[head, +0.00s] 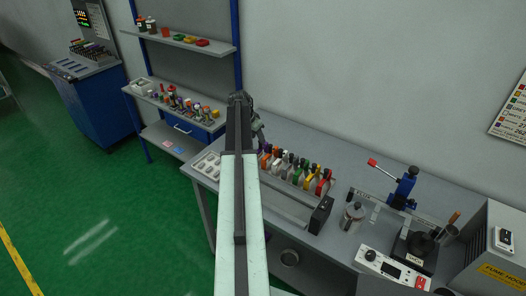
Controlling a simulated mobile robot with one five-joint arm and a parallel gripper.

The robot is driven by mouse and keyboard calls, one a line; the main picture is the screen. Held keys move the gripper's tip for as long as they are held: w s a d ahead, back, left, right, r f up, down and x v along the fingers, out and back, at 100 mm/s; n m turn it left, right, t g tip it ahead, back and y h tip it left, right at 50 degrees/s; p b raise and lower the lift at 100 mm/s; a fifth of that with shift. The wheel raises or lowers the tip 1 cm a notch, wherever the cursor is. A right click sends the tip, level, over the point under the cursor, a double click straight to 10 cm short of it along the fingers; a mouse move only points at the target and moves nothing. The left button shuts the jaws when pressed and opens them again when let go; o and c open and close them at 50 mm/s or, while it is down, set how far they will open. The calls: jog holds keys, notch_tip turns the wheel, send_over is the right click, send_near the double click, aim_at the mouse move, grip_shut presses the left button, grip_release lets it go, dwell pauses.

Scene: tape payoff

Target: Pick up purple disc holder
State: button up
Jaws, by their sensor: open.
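My gripper (258,133) is small in the head view, at the far end of my arm, just above the left end of a row of coloured disc holders (296,167) on the grey workbench. It is open, with nothing visible between its jaws. The row shows orange, white, green, yellow and red pieces standing upright in a rack. Whether my gripper touches any holder cannot be told.
A white tray (207,165) lies left of my arm. A black block (320,215), a metal jar (353,216), a blue press (404,187) and a white control box (392,267) stand to the right. A shelf unit (184,103) with several small items stands behind left.

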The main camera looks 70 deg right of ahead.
aim_at(261, 148)
jog(key=b+x, duration=0.5)
jog(key=x, duration=0.2)
jog(key=shift+r, duration=0.2)
grip_shut()
